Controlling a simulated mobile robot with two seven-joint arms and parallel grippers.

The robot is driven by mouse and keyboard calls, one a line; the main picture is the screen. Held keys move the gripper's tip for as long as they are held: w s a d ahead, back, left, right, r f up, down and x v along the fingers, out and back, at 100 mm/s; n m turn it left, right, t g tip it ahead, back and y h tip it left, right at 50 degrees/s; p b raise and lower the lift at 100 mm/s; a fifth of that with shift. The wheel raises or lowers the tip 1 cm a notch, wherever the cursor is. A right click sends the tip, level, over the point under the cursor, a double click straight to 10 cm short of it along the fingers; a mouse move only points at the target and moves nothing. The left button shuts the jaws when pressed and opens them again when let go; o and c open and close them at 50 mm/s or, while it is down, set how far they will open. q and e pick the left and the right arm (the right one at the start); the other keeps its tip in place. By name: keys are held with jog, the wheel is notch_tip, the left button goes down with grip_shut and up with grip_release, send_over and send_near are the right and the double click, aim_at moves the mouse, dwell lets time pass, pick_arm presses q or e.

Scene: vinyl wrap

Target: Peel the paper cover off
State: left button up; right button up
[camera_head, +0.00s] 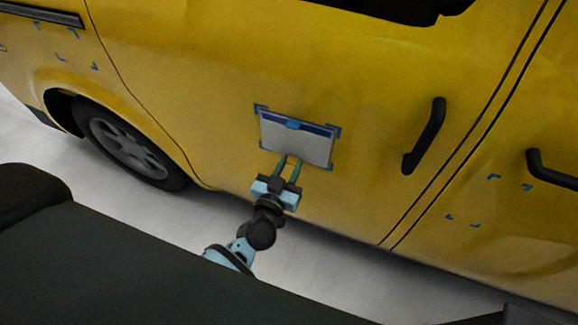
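A pale grey-white paper cover (310,146) lies on the side of the yellow van, inside blue corner marks. A dark blue band with a lighter blue piece at its middle (292,124) shows along its top. My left gripper (291,160) is at the lower edge of the cover, left of its middle. Its two fingers point up toward the cover with a gap between them, and nothing shows held. Whether the fingertips touch the cover cannot be told. My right gripper is not in view.
Black door handles (425,137) stand out from the van to the right of the cover. More blue corner marks (493,178) show on bare panels at the right and upper left. A wheel (129,148) is at the left. Pale floor lies below.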

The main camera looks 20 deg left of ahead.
pick_arm(q)
grip_shut()
jog(key=shift+s+p, duration=0.3)
jog(key=shift+s, duration=0.4)
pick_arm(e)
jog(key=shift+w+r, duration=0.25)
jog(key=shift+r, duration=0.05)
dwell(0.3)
pick_arm(q)
jog(key=s+p, duration=0.1)
jog(key=s, duration=0.5)
jog(key=shift+s+p, duration=0.4)
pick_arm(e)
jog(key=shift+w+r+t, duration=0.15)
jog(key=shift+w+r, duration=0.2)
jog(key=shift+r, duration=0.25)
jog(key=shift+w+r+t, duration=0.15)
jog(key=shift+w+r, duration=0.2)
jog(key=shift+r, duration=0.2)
pick_arm(q)
jog(key=shift+a, duration=0.1)
